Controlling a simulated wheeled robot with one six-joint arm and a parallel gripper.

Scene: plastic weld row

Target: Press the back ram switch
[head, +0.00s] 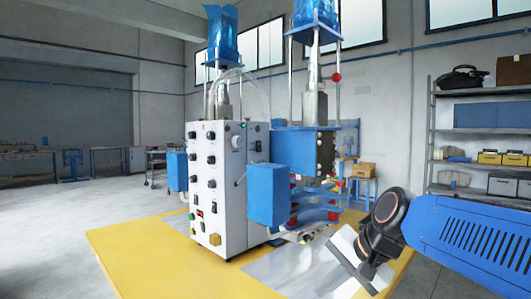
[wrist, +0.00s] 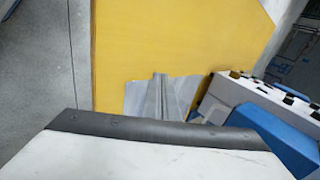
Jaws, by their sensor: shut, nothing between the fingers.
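The white weld machine (head: 228,185) stands on a yellow table in the head view. Its front panel carries several black knobs, a red-lit switch (head: 200,213) and a yellow button (head: 214,239). I cannot read the labels, so I cannot tell which control is the back ram switch. My gripper (head: 350,262) is at the lower right in the head view, low beside the machine and apart from its panel. It is shut and empty. In the wrist view a white and blue part of the machine (wrist: 262,105) shows at the right; no switch can be made out as the ram switch.
Blue boxes (head: 268,193) stick out from the machine's sides, with blue hoses near its foot. The yellow table (head: 130,262) has bare room at the front left; grey plates (head: 285,268) lie on it. Shelves (head: 470,135) stand at the right.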

